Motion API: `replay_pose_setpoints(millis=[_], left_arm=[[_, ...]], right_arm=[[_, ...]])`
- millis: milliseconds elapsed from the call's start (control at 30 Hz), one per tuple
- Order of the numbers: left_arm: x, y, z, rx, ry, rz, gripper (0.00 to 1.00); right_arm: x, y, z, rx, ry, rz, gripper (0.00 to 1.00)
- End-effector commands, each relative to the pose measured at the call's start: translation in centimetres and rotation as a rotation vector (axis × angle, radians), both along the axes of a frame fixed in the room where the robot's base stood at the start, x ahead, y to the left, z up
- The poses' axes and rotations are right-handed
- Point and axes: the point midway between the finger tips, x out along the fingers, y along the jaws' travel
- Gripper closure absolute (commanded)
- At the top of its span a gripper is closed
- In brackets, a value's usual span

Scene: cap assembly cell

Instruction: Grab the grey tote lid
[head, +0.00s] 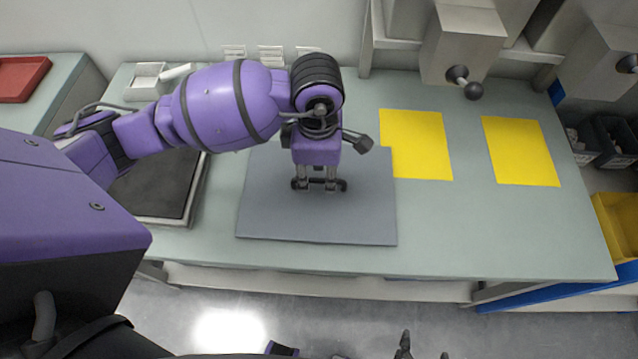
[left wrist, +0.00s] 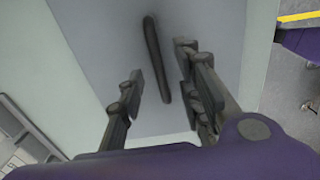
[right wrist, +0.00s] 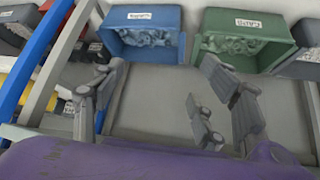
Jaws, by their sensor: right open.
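The grey tote lid (head: 270,215) lies flat on the pale green worktop, left of the yellow mats. My left gripper (head: 319,184) is over its middle, pointing down. In the left wrist view, a dark bar-shaped handle (left wrist: 154,50) stands on the lid (left wrist: 95,25). The fingers of my left gripper (left wrist: 160,66) are spread on either side of the handle, apart from it. In the head view the gripper hides the handle. My right gripper (right wrist: 152,75) is open and empty, with blue and green bins beyond it.
Two yellow mats (head: 416,145) (head: 520,152) lie to the right on the worktop (head: 440,235). A dark-topped tray (head: 150,195) is at left, partly under my arm. A grey dispenser with a dark knob (head: 472,90) overhangs the back. The blue bin (right wrist: 145,48) and green bin (right wrist: 240,55) hold small parts.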

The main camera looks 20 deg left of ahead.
Motion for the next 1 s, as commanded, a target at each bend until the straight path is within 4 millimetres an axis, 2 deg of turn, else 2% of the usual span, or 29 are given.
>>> replay_pose_setpoints(millis=[100,200,467,533,733,1000], left_arm=[[-0.1,-0.2,-1.9,0.000,0.003,0.003,0.67],[-0.1,-0.2,-3.0,0.000,0.002,0.001,0.67],[-0.1,-0.2,-3.4,0.000,0.001,0.000,0.67],[-0.1,-0.2,-3.4,0.000,0.001,0.000,0.73],[-0.1,-0.2,-3.3,0.000,0.001,0.001,0.99],[0.0,-0.2,-3.3,-0.001,0.000,0.001,1.00]], right_arm=[[0.5,0.0,0.6,0.001,-0.015,0.000,0.33],[1.1,0.1,0.8,0.002,-0.027,0.002,0.33],[2.0,0.3,1.0,0.003,-0.041,0.007,0.33],[1.9,0.3,0.9,0.004,-0.040,0.006,0.33],[1.6,0.2,0.9,0.003,-0.033,0.005,0.33],[1.3,0.2,0.8,0.002,-0.028,0.003,0.33]])
